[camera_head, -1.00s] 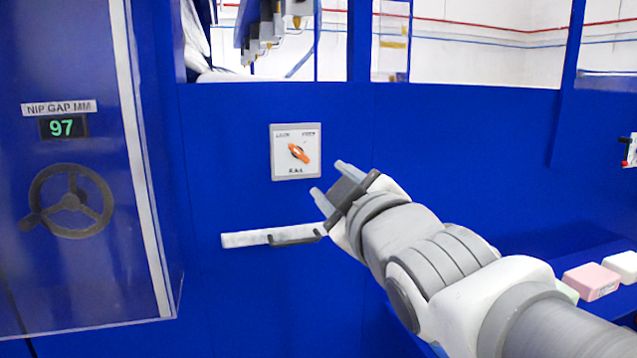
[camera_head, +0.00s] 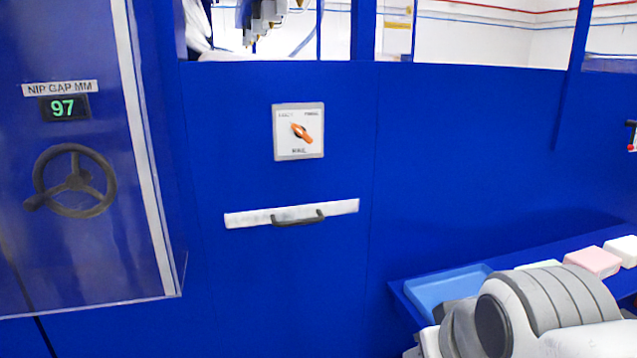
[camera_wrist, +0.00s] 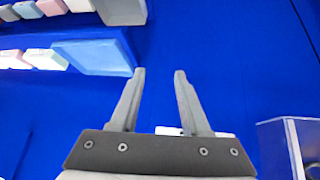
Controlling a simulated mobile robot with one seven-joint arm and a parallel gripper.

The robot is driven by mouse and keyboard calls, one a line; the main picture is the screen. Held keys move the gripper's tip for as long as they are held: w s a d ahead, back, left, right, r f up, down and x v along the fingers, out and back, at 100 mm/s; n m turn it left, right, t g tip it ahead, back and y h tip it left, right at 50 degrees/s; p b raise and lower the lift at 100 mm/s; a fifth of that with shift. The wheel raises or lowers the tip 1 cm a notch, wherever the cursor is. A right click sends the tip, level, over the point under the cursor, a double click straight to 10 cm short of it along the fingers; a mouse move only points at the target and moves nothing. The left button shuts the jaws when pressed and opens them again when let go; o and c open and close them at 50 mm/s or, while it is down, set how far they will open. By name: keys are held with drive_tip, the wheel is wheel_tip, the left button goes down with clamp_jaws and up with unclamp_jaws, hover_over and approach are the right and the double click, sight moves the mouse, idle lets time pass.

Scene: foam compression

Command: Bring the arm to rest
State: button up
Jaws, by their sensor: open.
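My gripper (camera_wrist: 160,72) shows in the wrist view with its two grey fingers apart and nothing between them. In the head view the gripper itself is out of sight; only my grey and white arm links show at the bottom right. The orange selector switch (camera_head: 302,133) on its white plate is on the blue wall, its handle tilted. Below it is a white drawer front (camera_head: 245,219) with a dark handle (camera_head: 298,219). My arm is clear of both.
A blue tray (camera_head: 440,288) and several foam blocks, one of them pink (camera_head: 593,261), sit on a blue shelf at the right. At the left a clear guard covers a handwheel (camera_head: 75,181) under a display (camera_head: 64,107) reading 97.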

drive_tip(key=s+f+m+g, duration=0.1)
drive_tip(key=s+f+g, duration=0.1)
drive_tip(key=s, duration=0.2)
wheel_tip(320, 180, up, 13)
drive_tip(key=p, duration=1.3)
drive_tip(key=shift+w, duration=0.4)
drive_tip(key=shift+d, duration=0.3)
